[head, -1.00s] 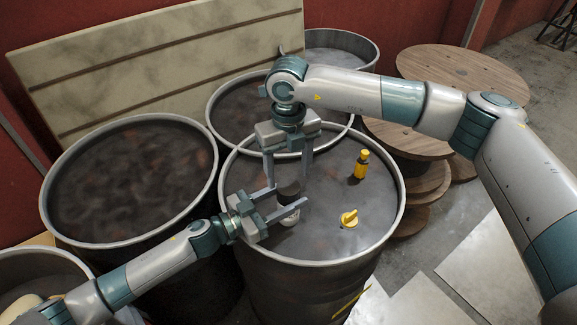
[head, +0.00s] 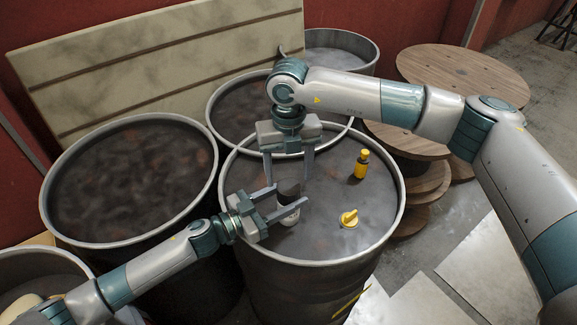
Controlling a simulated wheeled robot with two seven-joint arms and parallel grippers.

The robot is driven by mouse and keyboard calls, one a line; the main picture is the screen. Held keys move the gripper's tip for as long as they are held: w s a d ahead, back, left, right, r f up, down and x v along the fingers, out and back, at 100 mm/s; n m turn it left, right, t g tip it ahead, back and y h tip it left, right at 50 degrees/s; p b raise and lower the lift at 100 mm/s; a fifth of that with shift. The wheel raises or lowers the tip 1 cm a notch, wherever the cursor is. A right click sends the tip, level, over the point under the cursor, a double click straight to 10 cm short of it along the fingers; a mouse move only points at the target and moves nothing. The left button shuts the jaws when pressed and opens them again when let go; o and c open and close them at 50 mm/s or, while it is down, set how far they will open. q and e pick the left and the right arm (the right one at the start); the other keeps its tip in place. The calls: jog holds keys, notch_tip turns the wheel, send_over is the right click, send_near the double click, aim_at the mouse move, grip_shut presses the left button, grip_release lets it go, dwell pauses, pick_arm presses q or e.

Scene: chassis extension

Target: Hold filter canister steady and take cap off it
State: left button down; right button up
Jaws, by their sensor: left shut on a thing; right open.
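The filter canister (head: 288,213) is a small pale cylinder with a dark cap (head: 289,188) on top. It stands upright over the top of the front drum. My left gripper (head: 291,196) comes in from the lower left and is shut on the canister, one finger on each side. My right gripper (head: 288,174) points down from above, open, with its fingers apart on either side of the cap. The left fingers partly hide the canister. I cannot tell whether the cap is seated fully or whether the canister touches the drum top.
The front drum (head: 392,222) also carries a yellow bottle (head: 361,164) and a yellow knob-like piece (head: 349,218) on its right side. Other drums stand left and behind. Wooden spools (head: 465,75) stand at the right. The drum top's right and front areas are mostly clear.

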aim_at(289, 186)
jog(key=shift+f, duration=3.1)
jog(key=c, duration=1.1)
jog(key=n, duration=0.7)
jog(key=o, duration=1.2)
jog(key=shift+r, duration=0.1)
jog(key=shift+r, duration=2.2)
